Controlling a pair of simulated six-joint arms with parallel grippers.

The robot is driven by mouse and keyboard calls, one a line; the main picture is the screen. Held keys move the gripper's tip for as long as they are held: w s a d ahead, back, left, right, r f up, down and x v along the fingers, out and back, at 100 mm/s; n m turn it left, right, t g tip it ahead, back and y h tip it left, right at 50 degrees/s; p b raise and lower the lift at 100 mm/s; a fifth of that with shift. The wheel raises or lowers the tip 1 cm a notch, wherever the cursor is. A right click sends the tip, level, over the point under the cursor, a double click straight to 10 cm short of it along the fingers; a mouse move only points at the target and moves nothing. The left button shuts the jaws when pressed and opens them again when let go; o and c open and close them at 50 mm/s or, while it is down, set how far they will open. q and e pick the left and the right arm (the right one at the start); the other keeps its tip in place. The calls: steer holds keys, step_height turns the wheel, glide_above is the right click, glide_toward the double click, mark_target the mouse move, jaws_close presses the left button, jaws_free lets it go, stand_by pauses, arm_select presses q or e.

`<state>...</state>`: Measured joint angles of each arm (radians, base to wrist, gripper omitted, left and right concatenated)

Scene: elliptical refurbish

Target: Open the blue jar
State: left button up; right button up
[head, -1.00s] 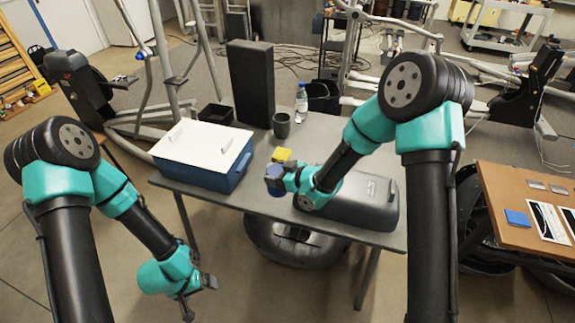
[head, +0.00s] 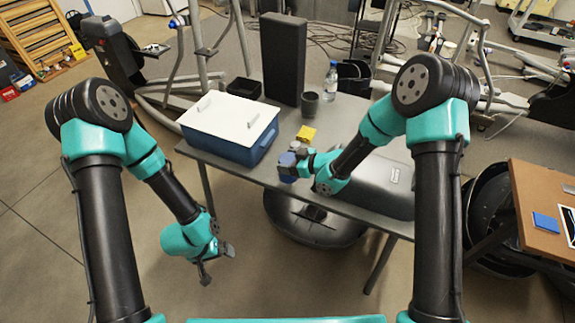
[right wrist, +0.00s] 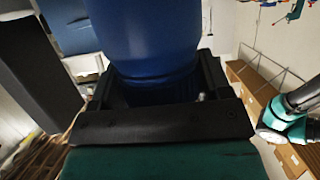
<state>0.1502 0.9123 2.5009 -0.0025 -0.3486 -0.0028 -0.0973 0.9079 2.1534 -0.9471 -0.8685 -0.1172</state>
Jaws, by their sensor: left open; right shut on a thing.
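The blue jar (head: 287,159) is near the table's front edge in the head view, small and partly covered by my right gripper. My right gripper (head: 289,170) is shut on it. In the right wrist view the blue jar (right wrist: 148,40) fills the space between the jaws of the right gripper (right wrist: 155,90), and its upper end is cut off by the frame. I cannot tell whether its lid is on. My left gripper (head: 217,262) is open and empty, low in front of the table and left of the jar.
On the table (head: 330,115) are a blue box with a white lid (head: 225,122), a tall black block (head: 284,60), a yellow piece (head: 306,133), a dark cup (head: 310,103), a water bottle (head: 331,80) and a grey case (head: 375,190).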

steer(key=shift+s+a+r, duration=0.1)
steer(key=shift+s+a, duration=0.2)
steer(key=s+m+t+h, duration=0.3)
steer(key=s+m+t, duration=0.1)
steer(key=s, duration=0.5)
steer(key=shift+a+r, duration=0.2)
steer(key=shift+a, duration=0.2)
steer(key=w+f, duration=0.1)
steer(key=w, duration=1.4)
steer(key=shift+w+f, duration=0.15)
steer(key=shift+f, duration=0.05)
steer(key=shift+w, duration=0.1)
steer(key=shift+w+f, duration=0.2)
steer(key=shift+f, duration=0.7)
steer(key=shift+w+f, duration=0.15)
steer(key=shift+f, duration=0.75)
